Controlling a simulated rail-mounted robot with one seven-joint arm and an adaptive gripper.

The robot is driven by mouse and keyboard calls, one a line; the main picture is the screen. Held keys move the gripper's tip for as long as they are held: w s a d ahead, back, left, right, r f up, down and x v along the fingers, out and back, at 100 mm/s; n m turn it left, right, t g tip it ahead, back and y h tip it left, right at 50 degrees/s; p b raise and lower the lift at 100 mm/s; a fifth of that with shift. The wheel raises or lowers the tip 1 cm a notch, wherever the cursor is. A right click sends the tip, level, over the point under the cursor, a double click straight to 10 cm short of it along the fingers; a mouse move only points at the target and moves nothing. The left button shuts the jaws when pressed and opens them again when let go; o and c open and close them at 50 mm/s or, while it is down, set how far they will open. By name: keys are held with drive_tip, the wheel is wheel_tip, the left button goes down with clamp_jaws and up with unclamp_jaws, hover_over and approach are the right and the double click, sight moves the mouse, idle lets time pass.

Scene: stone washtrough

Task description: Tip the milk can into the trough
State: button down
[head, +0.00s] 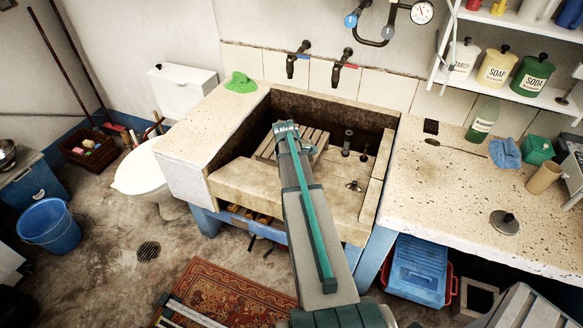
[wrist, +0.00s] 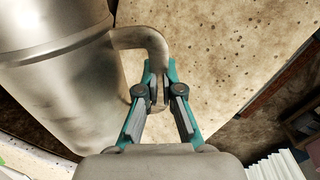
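The milk can (wrist: 60,75) is a dull grey metal cylinder, large at the left of the wrist view and cut off by the frame. Its bent handle (wrist: 142,38) curves out to the right and down. My gripper (wrist: 159,72) has its two teal fingers closed in on the handle, one on each side. The can's mouth and base are out of frame. The stone trough (head: 240,184) stands against the wall in the middle of the head view, with my arm across it. I cannot make out the can or my fingertips in the head view.
A slatted wooden rack (head: 318,140) lies in the trough. The speckled right counter (head: 440,195) bears a green bottle (head: 482,118), a blue cloth (head: 505,152) and a round metal lid (head: 504,222). A green cloth (head: 240,83) lies on the left ledge.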

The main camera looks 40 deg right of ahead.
drive_tip(key=shift+w+r+g+h+p, duration=0.1)
drive_tip(key=shift+r+g+h+p, duration=0.45)
drive_tip(key=shift+g+h+p, duration=0.2)
drive_tip(key=shift+w+a+r+g+h+b, duration=0.1)
drive_tip(key=shift+r+g+h+b, duration=0.2)
drive_tip(key=shift+g+h, duration=0.45)
drive_tip(key=shift+r+h, duration=0.2)
drive_tip(key=shift+h, duration=0.1)
drive_tip(key=shift+r+g+h+p, duration=0.2)
drive_tip(key=shift+g+h+p, duration=0.25)
drive_tip(key=shift+g+h, duration=0.15)
